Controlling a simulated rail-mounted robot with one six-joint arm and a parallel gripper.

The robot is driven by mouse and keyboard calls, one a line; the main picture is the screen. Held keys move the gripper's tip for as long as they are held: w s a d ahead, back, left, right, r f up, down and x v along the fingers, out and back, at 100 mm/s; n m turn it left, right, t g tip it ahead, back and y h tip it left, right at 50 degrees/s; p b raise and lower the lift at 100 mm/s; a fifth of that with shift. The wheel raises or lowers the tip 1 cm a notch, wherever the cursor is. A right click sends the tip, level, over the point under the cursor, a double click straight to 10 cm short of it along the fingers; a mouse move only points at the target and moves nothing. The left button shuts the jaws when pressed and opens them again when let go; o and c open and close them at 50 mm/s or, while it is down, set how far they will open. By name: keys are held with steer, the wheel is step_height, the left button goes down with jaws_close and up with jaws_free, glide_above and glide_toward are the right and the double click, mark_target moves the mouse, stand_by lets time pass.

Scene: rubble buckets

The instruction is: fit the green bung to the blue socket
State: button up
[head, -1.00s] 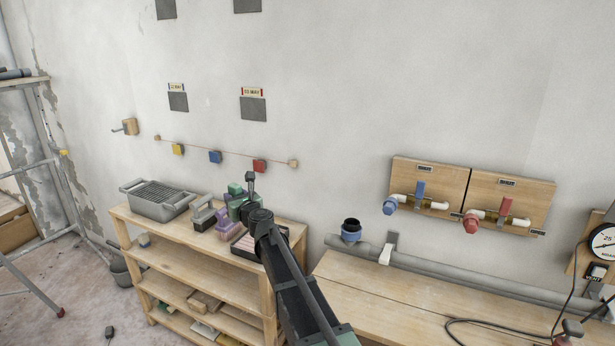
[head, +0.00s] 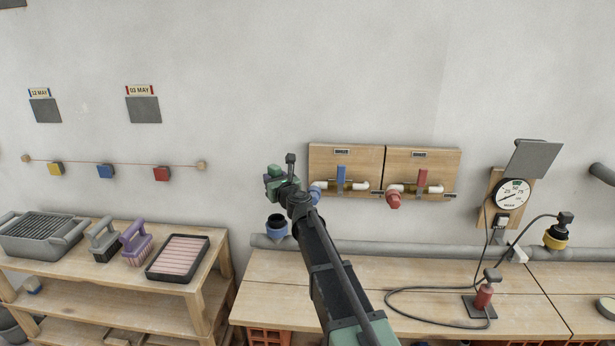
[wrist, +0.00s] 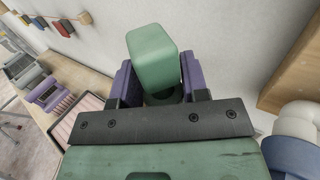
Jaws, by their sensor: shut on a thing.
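The green bung (wrist: 152,62) shows in the wrist view as a blocky green grip with a darker round part below it. My gripper (wrist: 160,82) is shut on it, with a purple finger on each side. In the head view my gripper (head: 275,181) is up in front of the wall, above the blue socket and apart from it. The blue socket (head: 276,231) stands upright on the grey pipe, with a dark open top. In the wrist view the blue socket is not visible; my gripper probably hides it.
A wooden board with a blue-handled valve (head: 341,178) is close on the right of my gripper. A red-handled valve (head: 422,181) is beside it. A yellow socket (head: 556,238) is farther right on the pipe (head: 420,248). Brushes and a tray (head: 178,258) lie on the left shelf.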

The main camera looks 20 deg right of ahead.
steer(key=shift+a+f, duration=0.1)
steer(key=shift+a, duration=0.1)
step_height(320, 180, down, 6)
steer(key=b, duration=0.5)
steer(key=shift+r+b, duration=0.25)
steer(key=shift+b, duration=0.1)
stand_by(0.5)
steer(key=shift+f+b, duration=1.5)
steer(key=shift+f+b, duration=1.5)
